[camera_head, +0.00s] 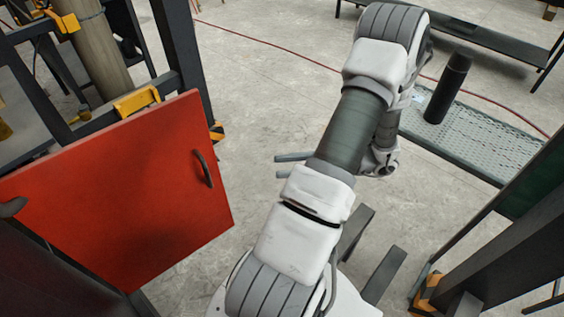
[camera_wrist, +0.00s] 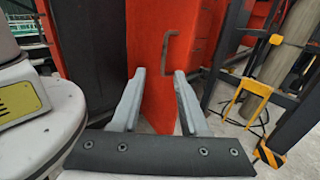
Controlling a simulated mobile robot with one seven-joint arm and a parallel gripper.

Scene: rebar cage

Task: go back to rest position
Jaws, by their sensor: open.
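My gripper (camera_wrist: 160,75) shows in the wrist view with its two grey fingers apart and nothing between them. In the head view the gripper (camera_head: 277,165) shows as two grey fingers sticking out left of my arm, over bare floor. A red door panel (camera_head: 125,190) with a dark handle (camera_head: 203,168) stands to the left, with a gap of floor between it and the fingers. In the wrist view the red panel (camera_wrist: 158,115) and its handle (camera_wrist: 168,52) are beyond the fingertips.
A mesh platform (camera_head: 485,140) with a dark cylinder (camera_head: 447,90) is at the right. A red cable (camera_head: 265,43) crosses the floor. Dark frame posts (camera_head: 185,60) with yellow brackets (camera_head: 137,100) stand behind the door. A dark bench (camera_head: 480,35) is at the back right. Floor between door and arm is clear.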

